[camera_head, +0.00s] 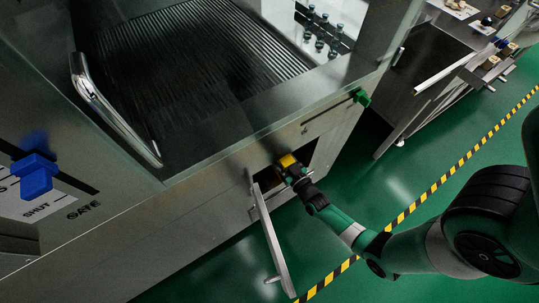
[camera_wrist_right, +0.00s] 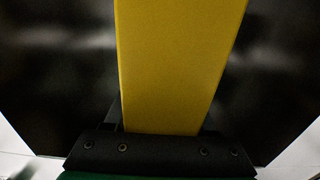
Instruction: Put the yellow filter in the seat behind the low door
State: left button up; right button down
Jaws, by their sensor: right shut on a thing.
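The yellow filter (camera_head: 287,161) is at the low opening in the washer's front. In the right wrist view the filter (camera_wrist_right: 178,65) fills the middle and runs away from the jaws into a dark space. My right gripper (camera_head: 294,172) is shut on the filter at the opening. The low door (camera_head: 271,240) stands open, swung out from the washer to the left of my gripper. The seat inside is hidden by darkness and by my gripper. My left gripper is not in view.
The washer's glass lid with a metal handle (camera_head: 115,110) is above the opening. A green latch (camera_head: 361,97) sits right of it, and a blue gate knob (camera_head: 35,175) at far left. A side bench (camera_head: 440,85) stands at right. Green floor lies clear between.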

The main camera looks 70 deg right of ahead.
jog(key=b+x, duration=0.1)
jog(key=x, duration=0.3)
jog(key=shift+f, duration=0.15)
jog(key=shift+w+d+f+b, duration=0.1)
jog(key=shift+w+f+b, duration=0.1)
jog(key=shift+f+b, duration=0.35)
jog(key=shift+w+d+f+b, duration=0.1)
jog(key=shift+w+f+b, duration=0.1)
jog(key=shift+f+b, duration=0.35)
jog(key=shift+s+a+f, duration=0.1)
jog(key=shift+s+f, duration=0.1)
jog(key=shift+f, duration=0.2)
notch_tip(320, 180, down, 4)
jog(key=b, duration=0.4)
jog(key=shift+w, duration=0.2)
jog(key=shift+r, duration=0.2)
jog(key=shift+c, duration=1.1)
grip_release()
jog(key=shift+f, duration=0.2)
